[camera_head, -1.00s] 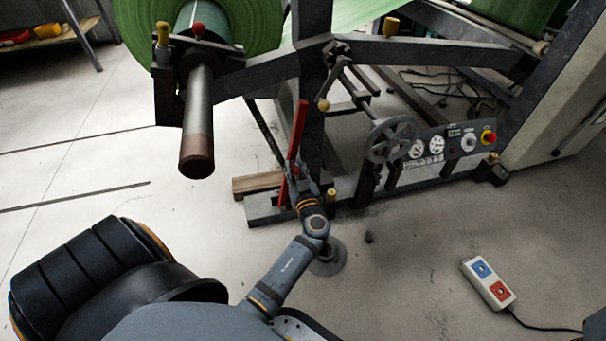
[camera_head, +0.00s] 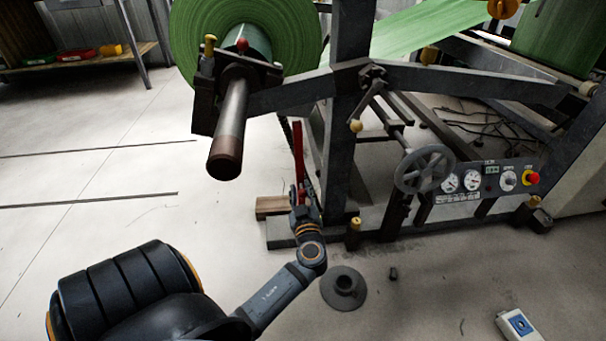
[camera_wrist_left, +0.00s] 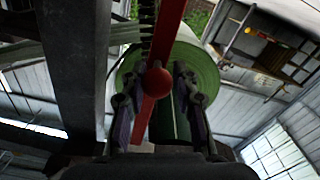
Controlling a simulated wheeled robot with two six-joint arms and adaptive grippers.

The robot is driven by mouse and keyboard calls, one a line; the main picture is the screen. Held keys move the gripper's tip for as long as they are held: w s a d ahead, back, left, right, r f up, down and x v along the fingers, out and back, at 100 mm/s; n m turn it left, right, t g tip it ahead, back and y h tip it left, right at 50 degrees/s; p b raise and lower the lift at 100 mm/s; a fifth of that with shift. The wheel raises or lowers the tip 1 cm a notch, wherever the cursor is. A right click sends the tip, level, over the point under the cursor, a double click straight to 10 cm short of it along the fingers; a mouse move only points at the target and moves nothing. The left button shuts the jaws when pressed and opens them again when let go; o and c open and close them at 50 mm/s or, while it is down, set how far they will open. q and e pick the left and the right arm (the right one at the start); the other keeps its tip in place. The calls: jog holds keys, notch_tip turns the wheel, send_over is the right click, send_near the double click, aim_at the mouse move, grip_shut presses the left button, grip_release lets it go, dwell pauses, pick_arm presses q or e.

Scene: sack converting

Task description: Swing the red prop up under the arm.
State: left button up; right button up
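The red prop (camera_head: 298,155) is a flat bar beside the machine's upright post. It stands nearly upright, its top close below the dark arm (camera_head: 290,95) that carries the green roll (camera_head: 190,45); I cannot tell whether they touch. My left gripper (camera_head: 305,208) is at the prop's lower part, which it partly hides. In the left wrist view, the prop (camera_wrist_left: 166,35) and its round red knob (camera_wrist_left: 158,82) show between the two spread fingers, with a gap to the right finger. The prop's foot is hidden. My right gripper is out of view.
The roll's core shaft (camera_head: 230,125) sticks out above and left of my gripper. A handwheel (camera_head: 424,169) and gauge panel (camera_head: 490,180) stand to the right. A round floor base (camera_head: 344,288) and pendant box (camera_head: 520,325) are on the floor.

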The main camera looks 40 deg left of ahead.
pick_arm(q)
jog(key=o, duration=0.4)
jog(key=shift+s+a, duration=0.1)
jog(key=shift+a, duration=0.05)
jog(key=shift+c, duration=0.2)
jog(key=shift+s+d+f, duration=0.15)
jog(key=shift+s+d, duration=0.1)
jog(key=shift+d, duration=0.15)
jog(key=v, duration=0.6)
jog(key=shift+s+d, duration=0.2)
jog(key=shift+s, duration=0.05)
